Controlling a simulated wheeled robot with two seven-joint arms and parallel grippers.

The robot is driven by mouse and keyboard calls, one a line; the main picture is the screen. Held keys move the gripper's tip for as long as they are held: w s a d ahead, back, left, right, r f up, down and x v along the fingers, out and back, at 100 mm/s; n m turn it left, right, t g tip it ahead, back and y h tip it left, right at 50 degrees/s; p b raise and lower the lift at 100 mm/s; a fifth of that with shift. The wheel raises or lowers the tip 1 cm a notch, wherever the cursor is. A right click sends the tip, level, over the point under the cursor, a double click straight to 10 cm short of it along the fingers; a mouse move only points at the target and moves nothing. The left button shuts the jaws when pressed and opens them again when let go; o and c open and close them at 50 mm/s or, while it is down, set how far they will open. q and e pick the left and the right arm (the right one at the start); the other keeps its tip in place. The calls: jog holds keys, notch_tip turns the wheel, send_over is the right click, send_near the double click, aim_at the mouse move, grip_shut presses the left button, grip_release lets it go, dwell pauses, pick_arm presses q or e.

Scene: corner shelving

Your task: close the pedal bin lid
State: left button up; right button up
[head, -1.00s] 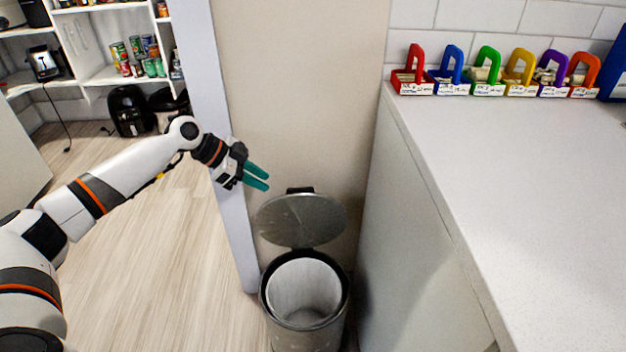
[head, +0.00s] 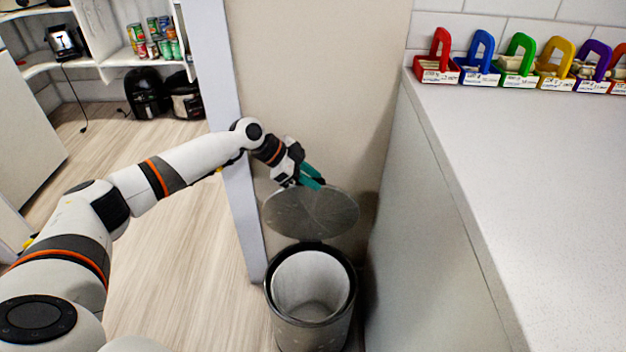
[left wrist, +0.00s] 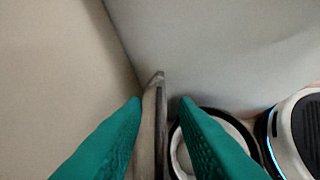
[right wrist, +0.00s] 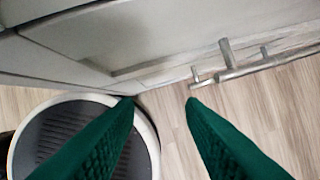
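The pedal bin (head: 342,318) stands on the floor between the wall and the counter, its pale inside showing. Its round grey lid (head: 312,215) is raised and leans back near the wall. My left gripper (head: 312,177) is at the lid's upper rim, its green fingers partly overlapping it. In the left wrist view the lid (left wrist: 157,125) shows edge-on between the two spread fingers of my left gripper (left wrist: 161,100); contact cannot be told. The bin's rim (left wrist: 218,118) shows below right. My right gripper (right wrist: 160,102) is open and empty, outside the head view.
The white counter (head: 540,160) stands right of the bin, with several coloured padlock-shaped holders (head: 520,60) at its back. A narrow pale post (head: 240,200) is left of the bin. In the right wrist view, cabinet fronts with bar handles (right wrist: 230,70) are close.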

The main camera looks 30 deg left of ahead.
pick_arm(q)
jog(key=shift+w+d+f, duration=0.2)
jog(key=shift+d+f, duration=0.05)
jog(key=shift+c, duration=0.6)
grip_shut()
jog(key=shift+f, duration=0.1)
